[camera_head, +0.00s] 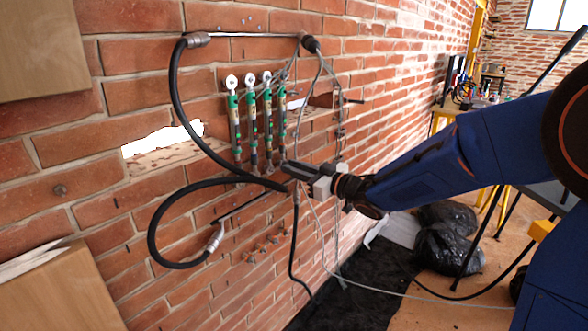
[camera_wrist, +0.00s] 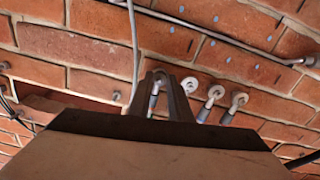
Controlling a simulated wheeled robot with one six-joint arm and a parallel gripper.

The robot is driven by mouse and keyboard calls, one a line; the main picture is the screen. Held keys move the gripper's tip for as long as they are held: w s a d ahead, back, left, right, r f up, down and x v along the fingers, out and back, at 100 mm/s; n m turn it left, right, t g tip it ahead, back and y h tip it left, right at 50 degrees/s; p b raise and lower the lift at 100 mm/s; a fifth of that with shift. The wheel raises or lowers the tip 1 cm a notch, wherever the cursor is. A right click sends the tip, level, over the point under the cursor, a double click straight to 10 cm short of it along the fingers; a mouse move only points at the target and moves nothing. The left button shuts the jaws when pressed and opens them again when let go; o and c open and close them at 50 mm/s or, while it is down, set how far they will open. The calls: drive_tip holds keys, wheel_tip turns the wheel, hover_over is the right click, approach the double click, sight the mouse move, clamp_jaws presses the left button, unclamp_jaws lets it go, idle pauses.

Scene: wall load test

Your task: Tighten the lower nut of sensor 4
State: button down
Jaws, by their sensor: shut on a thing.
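Several slim sensors with green bands and white ring tops hang side by side on the brick wall in the head view. The rightmost sensor (camera_head: 282,112), which I take as sensor 4, has its lower end at my gripper (camera_head: 284,166). In the wrist view my gripper (camera_wrist: 160,82) has its fingers closed around the lower part of one sensor, at the left of the row. The other sensors' ring ends (camera_wrist: 215,92) show to its right. The nut itself is hidden between the fingers.
A thick black hose (camera_head: 172,95) loops left of the sensors and passes close to my gripper. Metal rods (camera_head: 250,35) and thin cables lie along the wall. Holes open in the brickwork. Black bags (camera_head: 447,245) lie on the floor at right.

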drive_tip(key=m, duration=1.2)
drive_tip(key=shift+f+m, duration=0.1)
drive_tip(key=shift+m, duration=0.3)
idle(0.3)
drive_tip(key=c, duration=1.6)
unclamp_jaws()
drive_tip(key=shift+s+d, duration=0.1)
drive_tip(key=shift+d, duration=0.05)
drive_tip(key=v, duration=1.7)
drive_tip(key=shift+s+d, duration=0.1)
